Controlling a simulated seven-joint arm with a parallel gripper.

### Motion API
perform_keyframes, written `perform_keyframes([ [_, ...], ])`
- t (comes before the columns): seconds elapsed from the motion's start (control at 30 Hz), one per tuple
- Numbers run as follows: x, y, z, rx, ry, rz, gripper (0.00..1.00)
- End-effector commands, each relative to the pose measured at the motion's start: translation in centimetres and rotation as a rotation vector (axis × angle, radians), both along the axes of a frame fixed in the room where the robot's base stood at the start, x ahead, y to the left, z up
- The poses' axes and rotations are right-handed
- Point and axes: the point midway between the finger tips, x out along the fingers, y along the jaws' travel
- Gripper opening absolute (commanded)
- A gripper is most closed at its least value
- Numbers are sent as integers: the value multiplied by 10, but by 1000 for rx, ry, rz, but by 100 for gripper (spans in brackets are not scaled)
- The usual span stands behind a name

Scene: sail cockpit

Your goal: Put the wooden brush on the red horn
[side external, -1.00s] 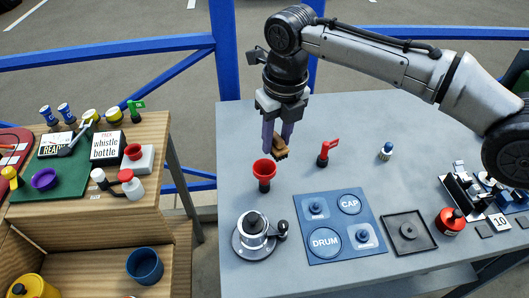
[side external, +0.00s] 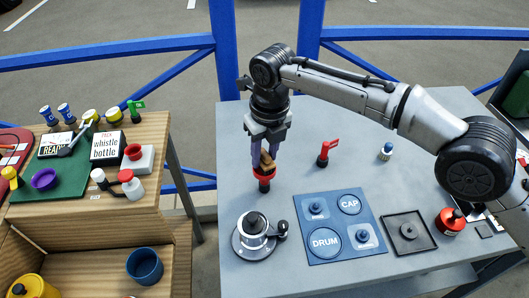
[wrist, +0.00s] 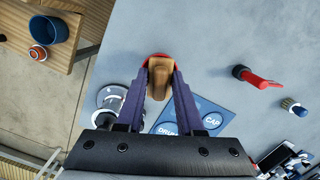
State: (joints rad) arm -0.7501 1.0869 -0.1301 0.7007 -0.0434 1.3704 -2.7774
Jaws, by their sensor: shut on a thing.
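The wooden brush (side external: 266,160) is a small brown piece held between the purple fingers of my gripper (side external: 265,158). In the wrist view the brush (wrist: 160,77) sits between the fingertips (wrist: 161,82), with its wooden face toward the camera. The red horn (side external: 264,172) stands upright on the grey table, directly below the brush. Its wide red mouth is mostly covered by the brush and fingers; a red rim (wrist: 155,56) shows behind the brush in the wrist view. The brush looks at or just above the mouth; I cannot tell whether they touch.
A metal winch (side external: 255,235) stands in front of the horn. A blue mat (side external: 340,225) with DRUM and CAP circles lies to the right. A red-handled part (side external: 326,153) and a small blue-white bottle (side external: 386,151) stand behind it. A black square tray (side external: 408,232) lies further right.

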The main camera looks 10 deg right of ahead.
Motion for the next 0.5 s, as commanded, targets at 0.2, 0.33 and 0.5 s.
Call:
perform_keyframes([
  [0.2, 0, 0, -3, 0, 1, 0, 0],
  [0.33, 0, 0, -3, 0, 1, 0, 58],
  [0.5, 0, 0, -3, 0, 1, 0, 66],
])
